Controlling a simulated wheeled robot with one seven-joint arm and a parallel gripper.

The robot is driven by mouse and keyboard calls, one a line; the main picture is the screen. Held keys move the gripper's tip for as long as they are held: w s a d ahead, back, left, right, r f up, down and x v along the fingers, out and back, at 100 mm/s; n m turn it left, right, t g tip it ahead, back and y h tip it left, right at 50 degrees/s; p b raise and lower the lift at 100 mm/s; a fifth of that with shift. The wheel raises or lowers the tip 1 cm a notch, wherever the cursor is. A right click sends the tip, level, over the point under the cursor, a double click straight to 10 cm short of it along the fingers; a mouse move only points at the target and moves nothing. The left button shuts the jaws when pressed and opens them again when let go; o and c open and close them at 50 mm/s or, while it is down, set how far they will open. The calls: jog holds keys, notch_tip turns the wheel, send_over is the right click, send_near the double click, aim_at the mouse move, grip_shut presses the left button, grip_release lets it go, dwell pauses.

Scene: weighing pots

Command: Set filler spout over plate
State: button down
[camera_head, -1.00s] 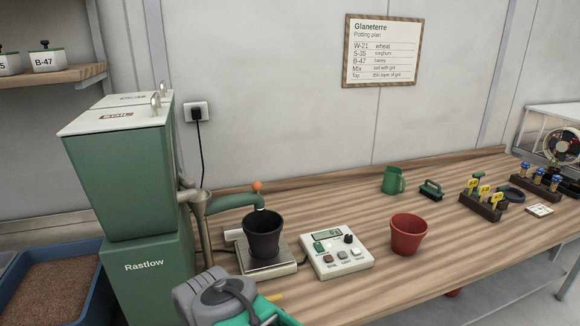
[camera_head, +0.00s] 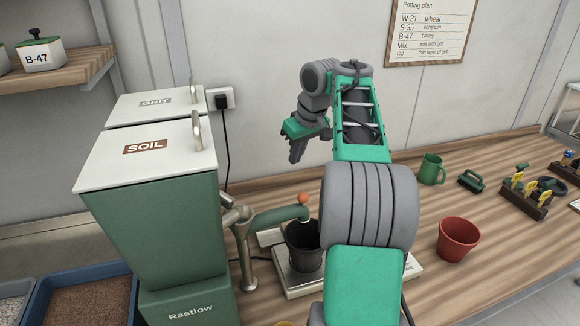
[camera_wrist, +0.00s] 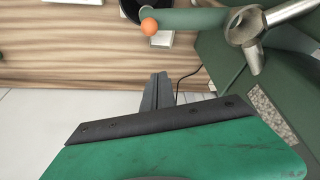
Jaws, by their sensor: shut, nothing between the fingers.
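The filler spout (camera_head: 275,215) is a green curved pipe with an orange knob (camera_head: 303,198) at its end. That end shows over the rim of the black pot (camera_head: 304,258); I cannot tell how well it is centred. The pot stands on the scale's metal plate (camera_head: 298,284). In the wrist view the spout (camera_wrist: 195,19), orange knob (camera_wrist: 149,26) and part of the pot (camera_wrist: 130,8) are at the top. My gripper (camera_head: 294,158) is raised above and behind the spout, apart from it, shut and empty. Its fingers (camera_wrist: 158,82) point toward the spout in the wrist view.
The green filler with its SOIL lid (camera_head: 145,150) and GRIT lid (camera_head: 155,102) stands at left. My arm hides most of the control box. A red pot (camera_head: 457,239), green mug (camera_head: 432,169) and brush (camera_head: 471,181) are on the bench at right. A cable hangs from the wall socket (camera_head: 221,98).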

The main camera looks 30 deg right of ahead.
jog(key=f, duration=0.3)
jog(key=f+b, duration=0.1)
jog(key=f, duration=0.2)
jog(key=s+f+b, duration=0.1)
jog(key=f, duration=0.2)
jog(key=shift+d+f, duration=0.15)
jog(key=shift+f, duration=0.2)
jog(key=shift+w+f, duration=0.1)
jog(key=shift+f, duration=0.05)
